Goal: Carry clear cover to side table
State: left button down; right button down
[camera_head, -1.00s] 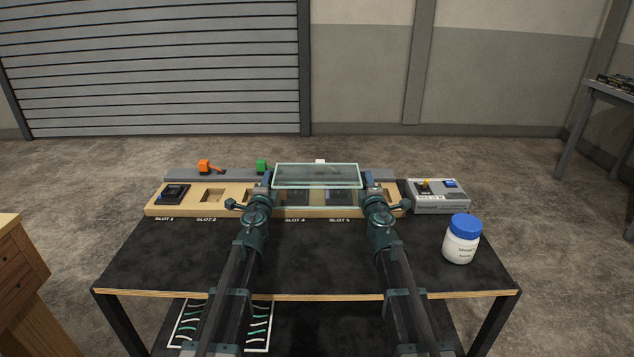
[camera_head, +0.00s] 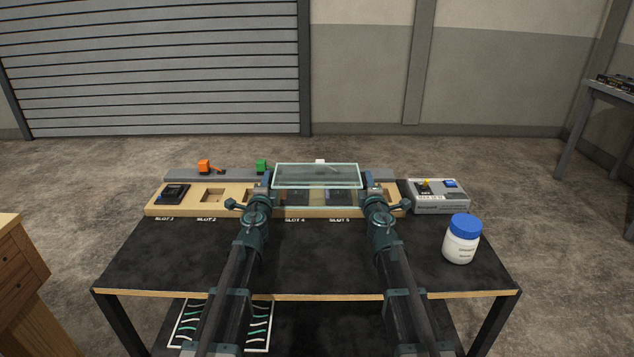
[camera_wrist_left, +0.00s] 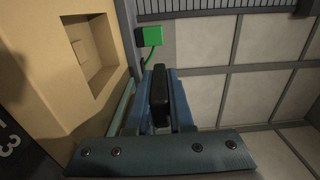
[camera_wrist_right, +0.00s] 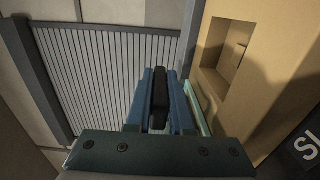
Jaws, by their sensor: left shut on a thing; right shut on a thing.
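The clear cover (camera_head: 317,176) is a see-through box with pale green edges. It is over the middle-right part of the wooden console (camera_head: 237,194), around slots 4 and 5. I cannot tell whether its lower edge touches the console. My left gripper (camera_head: 266,182) is at its left side and my right gripper (camera_head: 369,182) at its right side. In the left wrist view, the blue fingers are shut on a black handle (camera_wrist_left: 160,92). In the right wrist view, the fingers are shut on a matching black handle (camera_wrist_right: 160,92). The side table is not clearly identifiable.
A white jar with a blue lid (camera_head: 462,240) stands at the table's right. A grey switch box (camera_head: 440,197) sits right of the console. Orange (camera_head: 205,166) and green (camera_head: 262,166) parts are behind it. A wooden cabinet (camera_head: 18,275) is at left, a grey table (camera_head: 600,95) far right.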

pick_arm(q)
jog(key=shift+r, duration=0.1)
